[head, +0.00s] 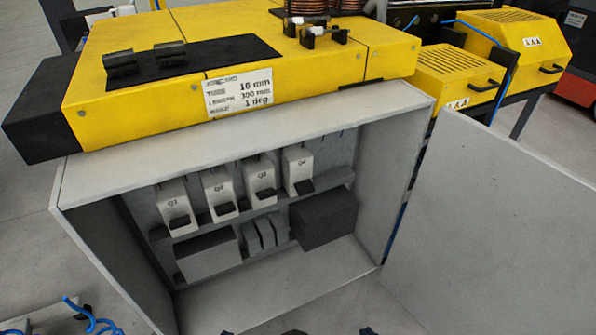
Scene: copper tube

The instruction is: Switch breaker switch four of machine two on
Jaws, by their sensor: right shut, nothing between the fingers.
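The open grey cabinet (400,140) holds a row of white breakers labelled Q1 to Q4. Breaker Q4 (297,166) is at the right end of the row. Its dark lever (304,187) sits at the lower part of its front, much like the levers of Q1 (173,203), Q2 (217,187) and Q3 (258,178). Only small dark tips of my right gripper (368,331) appear at the bottom edge, well below the breakers and touching none of them. Most of it is cut off. I do not make out my left gripper.
The cabinet door (490,230) stands swung open on the right. Below the breakers are a grey block (207,256) and a dark block (325,217). A yellow machine (130,60) overhangs the cabinet top. The space before the breakers is clear.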

